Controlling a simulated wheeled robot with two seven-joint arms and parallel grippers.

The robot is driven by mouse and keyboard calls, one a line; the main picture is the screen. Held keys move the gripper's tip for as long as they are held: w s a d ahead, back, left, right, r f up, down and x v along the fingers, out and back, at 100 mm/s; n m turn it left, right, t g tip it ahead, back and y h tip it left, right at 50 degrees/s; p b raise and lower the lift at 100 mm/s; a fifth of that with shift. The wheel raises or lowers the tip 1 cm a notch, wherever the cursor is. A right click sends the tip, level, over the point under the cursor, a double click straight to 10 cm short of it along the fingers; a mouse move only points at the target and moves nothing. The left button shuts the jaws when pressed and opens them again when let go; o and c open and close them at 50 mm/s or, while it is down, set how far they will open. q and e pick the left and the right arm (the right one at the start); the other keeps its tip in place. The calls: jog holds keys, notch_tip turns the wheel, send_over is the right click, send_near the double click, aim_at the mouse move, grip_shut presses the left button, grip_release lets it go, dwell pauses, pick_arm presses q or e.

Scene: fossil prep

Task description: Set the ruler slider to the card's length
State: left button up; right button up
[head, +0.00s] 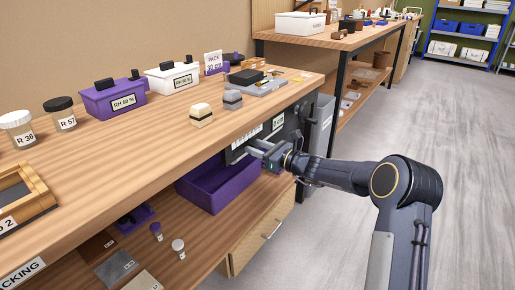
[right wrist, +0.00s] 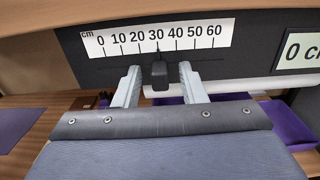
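The ruler (right wrist: 157,39) is a white strip marked in cm from 0 to 60 on a dark panel under the bench top. Its black slider (right wrist: 158,74) stands at about the 30 mark. My right gripper (right wrist: 158,76) is open, with one finger on each side of the slider and a gap on both sides. My left gripper is not in view.
A label (right wrist: 307,49) ending in "0 cm" is cut off at the right of the wrist view. A purple bin (head: 217,187) sits below the panel on the lower shelf. Purple and white boxes and jars stand on the bench. The floor at right is clear.

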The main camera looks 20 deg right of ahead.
jog(key=p+v, duration=0.1)
jog(key=v, duration=0.6)
jog(key=shift+s+d+p, duration=0.25)
jog(key=shift+s+p, duration=0.1)
dwell(0.6)
